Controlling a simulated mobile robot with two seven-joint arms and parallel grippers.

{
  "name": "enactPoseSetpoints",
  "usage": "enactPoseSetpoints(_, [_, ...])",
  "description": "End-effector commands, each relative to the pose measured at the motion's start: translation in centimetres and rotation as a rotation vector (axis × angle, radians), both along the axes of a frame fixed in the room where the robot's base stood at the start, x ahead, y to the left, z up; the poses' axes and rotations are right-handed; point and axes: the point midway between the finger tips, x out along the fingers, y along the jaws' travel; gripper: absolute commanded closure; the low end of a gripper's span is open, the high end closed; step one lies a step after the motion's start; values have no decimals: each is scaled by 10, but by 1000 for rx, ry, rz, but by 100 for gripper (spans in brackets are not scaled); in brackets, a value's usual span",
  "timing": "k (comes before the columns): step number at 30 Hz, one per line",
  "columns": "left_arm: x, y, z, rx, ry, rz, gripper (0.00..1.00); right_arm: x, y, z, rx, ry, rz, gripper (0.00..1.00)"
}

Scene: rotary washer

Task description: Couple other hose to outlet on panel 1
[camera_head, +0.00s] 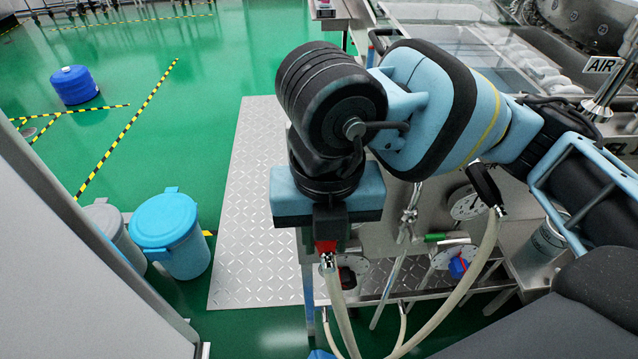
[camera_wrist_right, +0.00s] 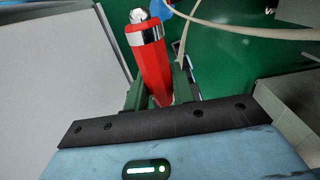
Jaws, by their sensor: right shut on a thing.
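My right gripper (camera_head: 326,236) hangs over the floor plate, left of the washer's steel frame. It is shut on the red grip (camera_head: 325,247) of a hose end. In the right wrist view the red grip (camera_wrist_right: 153,62) with its bright metal tip stands between the dark green fingers (camera_wrist_right: 160,92). A cream hose (camera_head: 338,305) hangs down below the metal fitting. A second cream hose (camera_head: 482,250) runs up to a black-handled coupling (camera_head: 484,184) at right. Round white plates (camera_head: 466,205) sit beside it, partly hidden; I cannot tell which is the outlet. My left gripper is out of view.
A green-handled part (camera_head: 437,237) and a blue part (camera_head: 458,268) sit on the frame behind the hoses. The chequered floor plate (camera_head: 255,200) is clear.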

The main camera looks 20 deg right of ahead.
Motion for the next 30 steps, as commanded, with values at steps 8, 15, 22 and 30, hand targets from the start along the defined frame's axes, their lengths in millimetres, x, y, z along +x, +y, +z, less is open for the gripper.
enactPoseSetpoints(8, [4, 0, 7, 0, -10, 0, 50, -14, 5, 1, 0, -2, 3, 100])
enactPoseSetpoints(15, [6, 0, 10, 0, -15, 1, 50, -22, 7, 1, 1, -1, 1, 100])
enactPoseSetpoints(22, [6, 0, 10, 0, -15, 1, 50, -22, 7, 0, 1, 0, 1, 100])
enactPoseSetpoints(30, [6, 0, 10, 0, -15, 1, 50, -24, -1, 0, 1, -1, -1, 100])
